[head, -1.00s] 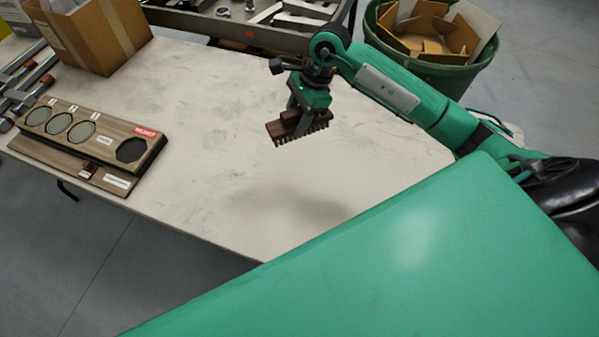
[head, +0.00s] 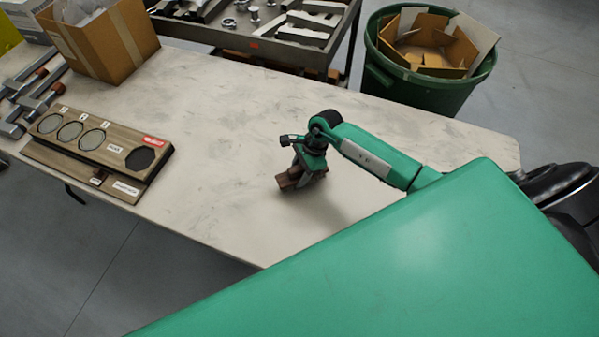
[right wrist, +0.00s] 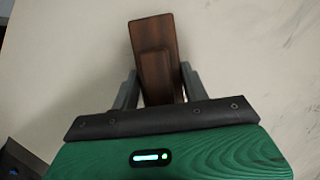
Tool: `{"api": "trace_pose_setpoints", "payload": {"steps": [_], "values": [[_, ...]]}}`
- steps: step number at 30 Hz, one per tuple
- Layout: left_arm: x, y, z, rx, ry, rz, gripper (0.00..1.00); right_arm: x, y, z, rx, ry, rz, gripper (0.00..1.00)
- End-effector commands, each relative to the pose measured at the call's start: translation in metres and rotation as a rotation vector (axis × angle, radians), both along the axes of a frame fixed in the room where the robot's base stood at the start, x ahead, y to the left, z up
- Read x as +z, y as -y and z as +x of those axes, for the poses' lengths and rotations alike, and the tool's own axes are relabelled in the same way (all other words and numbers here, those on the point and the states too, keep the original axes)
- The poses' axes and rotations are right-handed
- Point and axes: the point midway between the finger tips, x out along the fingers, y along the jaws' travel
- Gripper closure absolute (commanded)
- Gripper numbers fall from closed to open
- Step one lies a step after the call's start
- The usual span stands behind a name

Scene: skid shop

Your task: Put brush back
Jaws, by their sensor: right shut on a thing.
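My right gripper (head: 303,178) is shut on the brush (head: 289,184), a dark brown wooden block, over the front middle of the table. In the right wrist view the brush's wooden back (right wrist: 153,43) shows between the two grey fingers (right wrist: 158,88). Its bristles are hidden now. I cannot tell whether the brush touches the table. A wooden holder board (head: 75,159) lies at the left of the table, apart from the gripper. It has several round pads, a dark eight-sided recess (head: 140,158), a red label and white labels. My left gripper is not in view.
The pale worktop (head: 215,130) is clear between the brush and the board. A cardboard box (head: 110,45) and clamps (head: 30,100) stand at the far left. A metal parts cart (head: 280,45) and a green bin (head: 420,88) are beyond the table.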

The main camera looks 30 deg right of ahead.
Motion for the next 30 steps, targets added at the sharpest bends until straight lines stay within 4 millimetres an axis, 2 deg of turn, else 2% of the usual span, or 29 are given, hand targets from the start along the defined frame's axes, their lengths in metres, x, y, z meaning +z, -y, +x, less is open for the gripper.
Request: {"api": "trace_pose_setpoints", "payload": {"steps": [4,16,17,19,30], "values": [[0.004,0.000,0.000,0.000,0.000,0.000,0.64,-0.014,-0.001,0.000,0.000,0.000,0.001,0.73],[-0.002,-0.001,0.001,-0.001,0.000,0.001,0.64,-0.020,0.000,0.000,0.001,0.002,-0.001,0.73],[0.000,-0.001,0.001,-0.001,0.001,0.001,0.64,-0.019,0.000,0.000,0.001,0.001,-0.001,0.49],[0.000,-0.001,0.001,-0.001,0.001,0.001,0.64,-0.018,0.000,0.000,0.001,0.000,-0.001,0.35],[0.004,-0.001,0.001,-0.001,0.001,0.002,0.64,-0.015,-0.001,0.000,0.000,0.000,0.000,0.33]]}}
